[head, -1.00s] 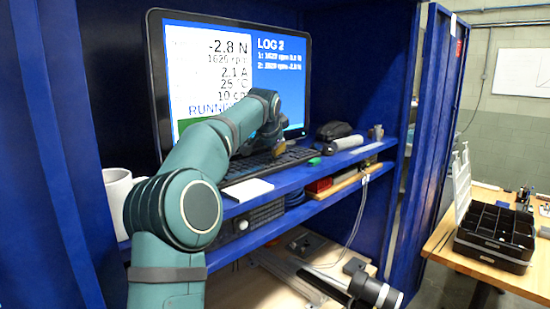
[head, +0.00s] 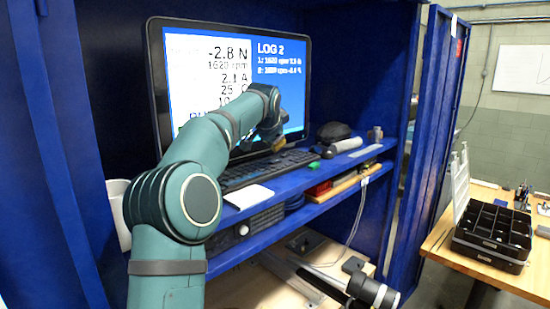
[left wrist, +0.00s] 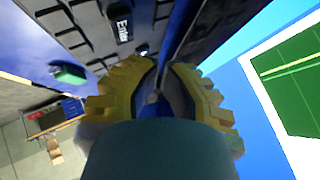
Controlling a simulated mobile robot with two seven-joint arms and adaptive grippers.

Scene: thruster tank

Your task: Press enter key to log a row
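The black keyboard (head: 238,172) lies on the cabinet's upper shelf, in front of the monitor (head: 270,60). The monitor shows "-2.8 N", "1620 rpm" and "LOG 2" with two rows; my arm covers part of it. The Enter key (left wrist: 122,30) shows its label in the left wrist view, beyond and left of the fingertips. My left gripper (head: 277,146) is above the keyboard's right part, seemingly apart from the keys. In the left wrist view its yellow fingers (left wrist: 163,66) are drawn together, with a narrow gap and nothing held. My right gripper is not in view.
A green object (head: 314,165), a grey roll (head: 345,145) and a black pouch (head: 333,131) lie right of the keyboard. A white pad (head: 248,196) lies at the shelf's front, and a white mug (head: 117,210) stands left. A black organizer (head: 490,235) sits on the right table.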

